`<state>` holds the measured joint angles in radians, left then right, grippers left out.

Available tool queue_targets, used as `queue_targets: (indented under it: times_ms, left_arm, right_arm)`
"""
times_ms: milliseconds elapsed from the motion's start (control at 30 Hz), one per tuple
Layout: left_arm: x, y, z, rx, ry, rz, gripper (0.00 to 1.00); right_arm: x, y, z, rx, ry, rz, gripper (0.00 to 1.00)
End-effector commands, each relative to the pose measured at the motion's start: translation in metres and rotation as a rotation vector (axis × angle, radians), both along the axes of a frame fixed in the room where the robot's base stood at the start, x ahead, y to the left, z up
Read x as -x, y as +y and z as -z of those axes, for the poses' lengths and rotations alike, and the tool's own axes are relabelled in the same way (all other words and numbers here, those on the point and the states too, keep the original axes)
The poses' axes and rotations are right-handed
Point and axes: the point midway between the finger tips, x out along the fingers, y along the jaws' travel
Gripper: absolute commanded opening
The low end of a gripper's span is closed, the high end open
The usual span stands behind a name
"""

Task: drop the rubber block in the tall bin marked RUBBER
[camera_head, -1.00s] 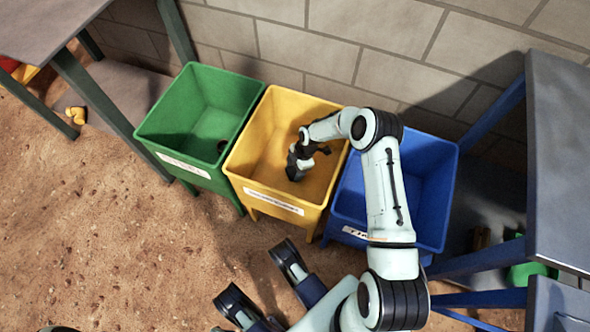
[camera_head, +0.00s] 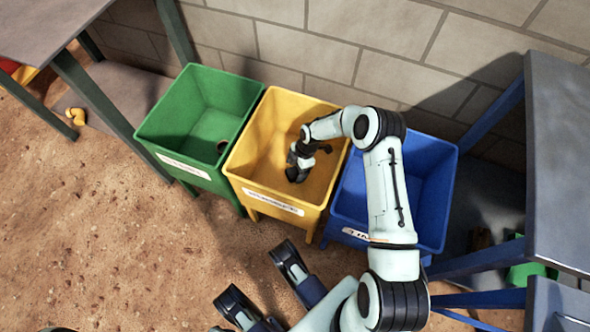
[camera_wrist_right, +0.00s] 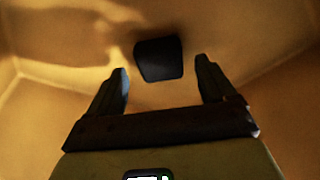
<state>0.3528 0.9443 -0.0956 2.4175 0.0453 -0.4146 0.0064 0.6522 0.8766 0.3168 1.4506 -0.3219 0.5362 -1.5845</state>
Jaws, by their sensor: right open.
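The rubber block, a dark block, shows in the right wrist view (camera_wrist_right: 159,59) just beyond my fingertips, against the yellow bin's inner surface. I cannot tell whether it rests on the bin's floor. My right gripper (camera_head: 302,168) reaches down inside the yellow bin (camera_head: 235,160). In the right wrist view its fingers (camera_wrist_right: 162,82) are spread, with a gap between each finger and the block. The yellow bin has a white label (camera_head: 273,201) on its front, too small to read.
A blue bin (camera_head: 437,190) stands to the right. Tables flank the bins at left (camera_head: 50,25) and right (camera_head: 560,150). A block wall is behind; sandy ground lies in front.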

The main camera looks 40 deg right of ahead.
Motion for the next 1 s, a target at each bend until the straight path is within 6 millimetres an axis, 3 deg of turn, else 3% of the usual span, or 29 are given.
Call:
queue_targets:
  times_ms: [200,400,600,1000]
  left_arm:
    - [-0.027,-0.003,-0.016,-0.006,-0.088,0.01,0.43]
    - [-0.047,-0.005,-0.028,-0.01,-0.155,0.016,0.43]
    - [-0.056,-0.007,-0.034,-0.012,-0.187,0.018,0.43]
    - [-0.057,-0.007,-0.034,-0.012,-0.187,0.018,0.43]
  right_arm:
    - [0.004,-0.013,-0.05,0.003,-0.002,0.002,0.84]
    - [0.007,-0.022,-0.084,0.001,-0.002,0.001,0.84]
    - [0.009,-0.026,-0.098,0.001,0.0,0.0,0.84]
    - [0.009,-0.026,-0.099,0.0,0.001,0.0,0.84]
